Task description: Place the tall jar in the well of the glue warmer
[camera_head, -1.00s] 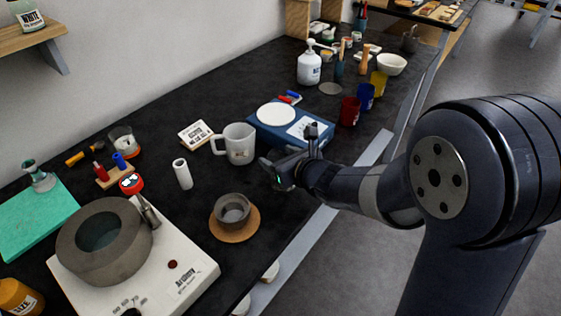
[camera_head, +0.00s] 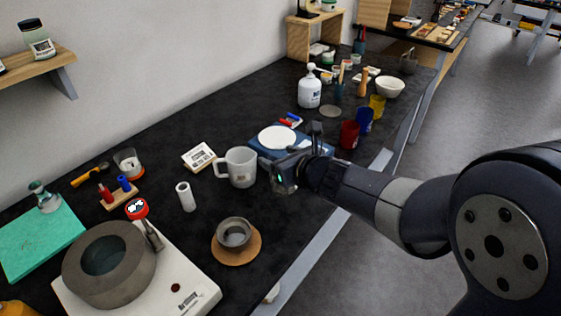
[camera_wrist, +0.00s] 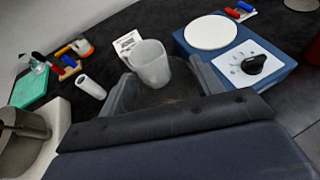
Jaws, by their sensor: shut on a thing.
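The glue warmer (camera_head: 195,291) is a white box at the lower left, with a thick grey ring on top. The ring's round well (camera_head: 104,254) looks empty; the ring also shows at the left edge of the wrist view (camera_wrist: 28,125). My gripper (camera_head: 285,176) is above the front part of the bench, right of the white mug. It is shut on what looks like the tall jar (camera_wrist: 165,97), a see-through, faintly grey-brown body between the fingers in the wrist view. Its outline is hard to make out and its lower part is hidden by my gripper.
A white mug (camera_head: 241,167) stands close to my gripper, with a blue box with a white plate (camera_head: 277,138) behind. A white tube (camera_head: 186,197) and a small grey pot (camera_head: 234,233) on a cork mat stand between gripper and warmer. A red-topped item (camera_head: 137,209) is by the ring.

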